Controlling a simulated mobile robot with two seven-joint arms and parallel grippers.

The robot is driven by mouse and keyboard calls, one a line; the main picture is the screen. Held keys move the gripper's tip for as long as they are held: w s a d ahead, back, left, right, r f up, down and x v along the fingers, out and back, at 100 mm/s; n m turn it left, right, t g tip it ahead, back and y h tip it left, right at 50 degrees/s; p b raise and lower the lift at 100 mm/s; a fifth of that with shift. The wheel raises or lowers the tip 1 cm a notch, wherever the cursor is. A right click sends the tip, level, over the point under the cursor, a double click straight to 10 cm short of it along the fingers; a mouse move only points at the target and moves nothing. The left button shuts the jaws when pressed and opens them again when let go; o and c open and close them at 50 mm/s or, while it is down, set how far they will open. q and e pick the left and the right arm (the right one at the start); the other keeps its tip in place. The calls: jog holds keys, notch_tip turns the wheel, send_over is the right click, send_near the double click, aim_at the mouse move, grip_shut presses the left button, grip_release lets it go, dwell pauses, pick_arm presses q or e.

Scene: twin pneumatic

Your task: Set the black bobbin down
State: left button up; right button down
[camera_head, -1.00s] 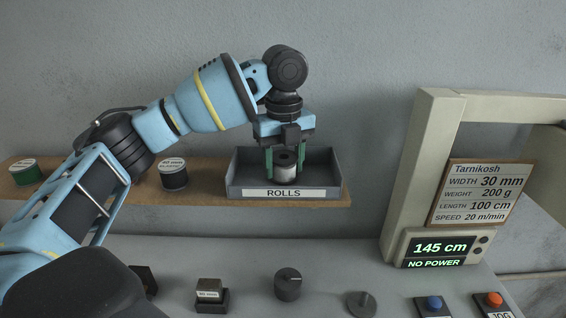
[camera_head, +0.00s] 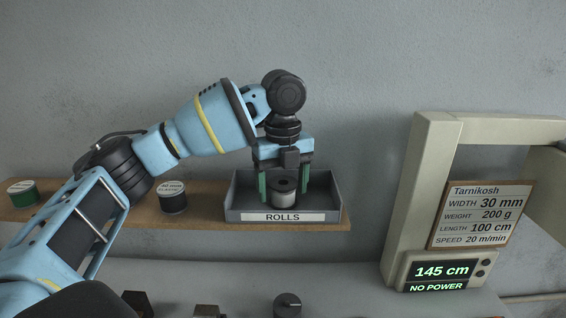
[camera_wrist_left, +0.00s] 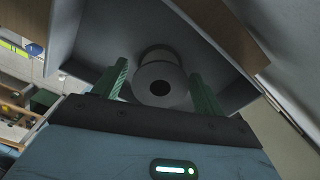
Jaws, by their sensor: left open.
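The bobbin (camera_head: 284,194), with a black top and a pale wound side, stands upright inside the grey tray labelled ROLLS (camera_head: 234,203) on the wooden shelf. My left gripper (camera_head: 284,194) points down over the tray, its green fingers spread on either side of the bobbin with a gap. The left wrist view shows the bobbin's round end (camera_wrist_left: 160,84) with its dark hole between the two open fingers (camera_wrist_left: 160,82). My right gripper is not in view.
On the shelf (camera_head: 120,208) left of the tray stand a bobbin labelled elastic (camera_head: 172,197) and a green bobbin (camera_head: 23,193). A cream machine frame (camera_head: 412,190) with a sign (camera_head: 483,214) and a display reading 145 cm (camera_head: 441,271) stands at the right.

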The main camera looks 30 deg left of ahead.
pick_arm(q)
notch_tip(320, 180, up, 12)
jog(key=shift+f, duration=0.2)
dwell(0.5)
